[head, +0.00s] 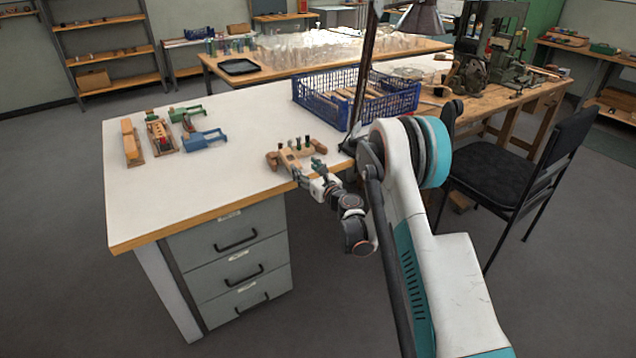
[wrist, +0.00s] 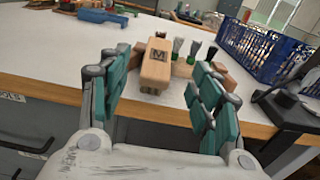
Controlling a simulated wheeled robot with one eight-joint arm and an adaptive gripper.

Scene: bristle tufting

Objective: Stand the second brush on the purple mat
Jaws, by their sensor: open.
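A wooden holder (head: 278,161) lies near the front edge of the white table, with several small upright brushes (head: 307,141) in or behind it. In the wrist view, a light wooden block marked M (wrist: 155,72) stands ahead, between the lines of my fingers. Several brushes with pale and dark tufts (wrist: 194,49) stand just right of it and partly behind it. My gripper (wrist: 163,78) is open with its green-padded fingers spread and nothing held. In the head view my gripper (head: 308,172) is at the table's front edge beside the holder. I cannot make out a purple mat.
A blue crate (head: 325,107) with wooden pieces stands behind and right of the holder. A blue clamp-like tool (head: 204,139) and an orange-topped wooden block (head: 130,142) lie at the left. The white table (head: 215,195) is clear between. A black chair (head: 500,172) stands right.

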